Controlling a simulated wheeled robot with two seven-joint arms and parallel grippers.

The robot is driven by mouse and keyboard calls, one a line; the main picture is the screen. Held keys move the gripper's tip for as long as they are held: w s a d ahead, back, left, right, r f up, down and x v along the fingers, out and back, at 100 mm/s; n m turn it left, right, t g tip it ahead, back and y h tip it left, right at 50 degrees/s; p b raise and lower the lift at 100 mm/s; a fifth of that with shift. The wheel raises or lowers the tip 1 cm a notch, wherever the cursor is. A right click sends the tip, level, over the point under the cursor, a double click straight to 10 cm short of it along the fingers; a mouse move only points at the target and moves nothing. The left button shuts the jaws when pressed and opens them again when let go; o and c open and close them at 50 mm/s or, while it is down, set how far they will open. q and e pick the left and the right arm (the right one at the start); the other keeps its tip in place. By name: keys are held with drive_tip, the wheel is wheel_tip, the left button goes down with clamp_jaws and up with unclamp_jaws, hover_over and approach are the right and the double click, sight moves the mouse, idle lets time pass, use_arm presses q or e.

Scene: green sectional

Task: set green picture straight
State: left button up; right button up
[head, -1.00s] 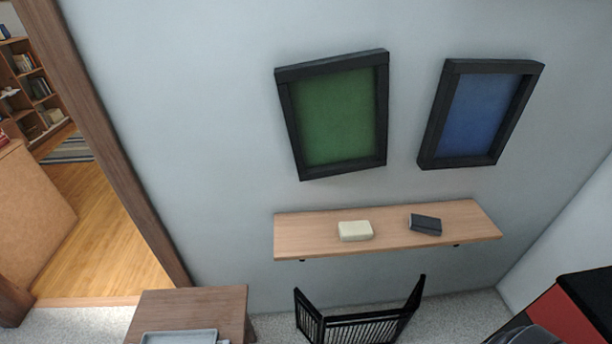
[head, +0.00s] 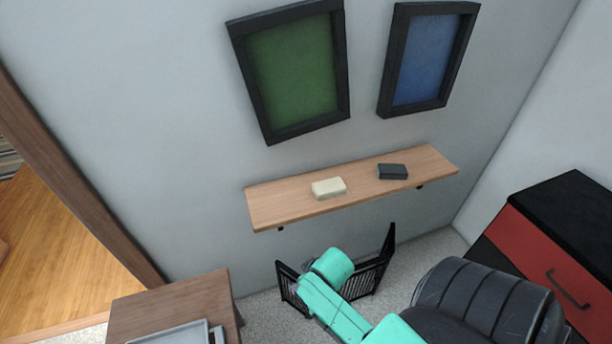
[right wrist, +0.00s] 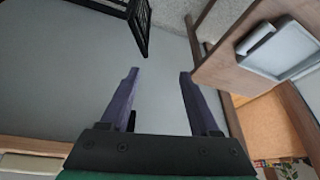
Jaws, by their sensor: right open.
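The green picture (head: 293,68) hangs on the wall in a black frame in the head view. It looks tilted, and the head view itself is tilted too. The blue picture (head: 427,58) in a similar black frame hangs to its right. My right gripper (right wrist: 158,74) is open and empty in the right wrist view, with its two fingers apart. In the head view my right arm is low, below the shelf and well away from the green picture; its fingers do not show there. My left gripper is not in view.
A wooden wall shelf (head: 280,206) below the pictures holds a cream block (head: 328,188) and a dark block (head: 393,171). A black wire basket (head: 372,277) is beneath. A wooden table (head: 180,300) with a grey tray (head: 172,336) stands lower left; a red-and-black cabinet (head: 553,252) stands right.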

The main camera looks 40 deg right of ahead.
drive_tip(key=w+d+r+m+t+h, duration=0.1)
drive_tip(key=w+d+r+m+t, duration=0.25)
drive_tip(key=r, duration=0.25)
drive_tip(key=w+d+r+m+t, duration=0.2)
drive_tip(key=w+r+m, duration=0.2)
drive_tip(key=r, duration=0.3)
drive_tip(key=m+t+h, duration=0.5)
drive_tip(key=m+t, duration=0.2)
drive_tip(key=m, duration=0.5)
approach(306, 131)
drive_tip(key=p+x, duration=0.1)
drive_tip(key=x, duration=0.8)
drive_tip(key=shift+w+r+p, duration=0.1)
drive_tip(key=shift+w+p, duration=0.1)
drive_tip(key=shift+p, duration=0.2)
clamp_jaws()
